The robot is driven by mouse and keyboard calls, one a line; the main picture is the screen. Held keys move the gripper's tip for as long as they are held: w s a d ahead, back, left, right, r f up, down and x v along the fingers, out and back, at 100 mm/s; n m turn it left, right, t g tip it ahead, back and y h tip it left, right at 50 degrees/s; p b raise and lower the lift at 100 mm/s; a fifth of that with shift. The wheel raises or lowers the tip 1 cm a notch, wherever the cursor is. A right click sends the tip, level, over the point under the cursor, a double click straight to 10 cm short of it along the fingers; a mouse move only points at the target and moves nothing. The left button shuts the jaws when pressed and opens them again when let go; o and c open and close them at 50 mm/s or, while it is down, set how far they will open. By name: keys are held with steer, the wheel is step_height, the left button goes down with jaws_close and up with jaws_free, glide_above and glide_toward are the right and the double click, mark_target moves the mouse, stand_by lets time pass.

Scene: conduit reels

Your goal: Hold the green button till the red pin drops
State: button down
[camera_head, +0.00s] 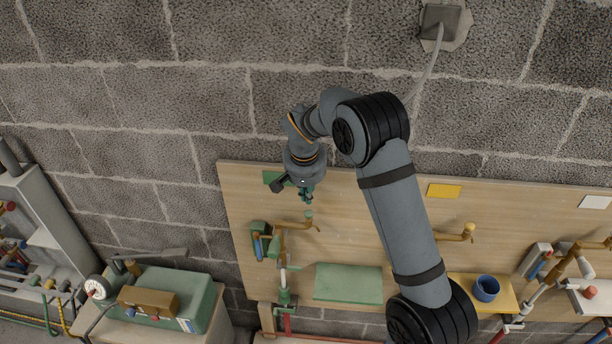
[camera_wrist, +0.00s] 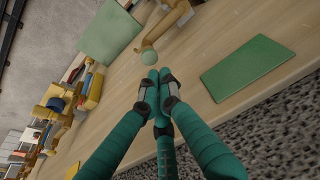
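A small pale green round button (camera_wrist: 148,57) shows in the wrist view at the end of a tan peg on the wooden board. It also shows in the head view (camera_head: 309,213), just below my gripper (camera_head: 306,196). In the wrist view my gripper's teal fingers (camera_wrist: 156,82) are drawn together with nothing between them. Their tips are just short of the button in the picture; I cannot tell whether they touch it. I cannot clearly make out the red pin; a red upright piece (camera_head: 287,323) shows low on the board's left side.
The wooden board (camera_head: 350,220) carries a green panel (camera_head: 348,283), a yellow card (camera_head: 444,191) and several tan pegs. A blue cup (camera_head: 486,288) stands on a yellow shelf. A green case (camera_head: 205,295) is at lower left.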

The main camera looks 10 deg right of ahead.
steer(key=b+v, duration=0.1)
steer(key=v, duration=0.8)
steer(key=shift+b, duration=0.3)
steer(key=shift+s, duration=0.15)
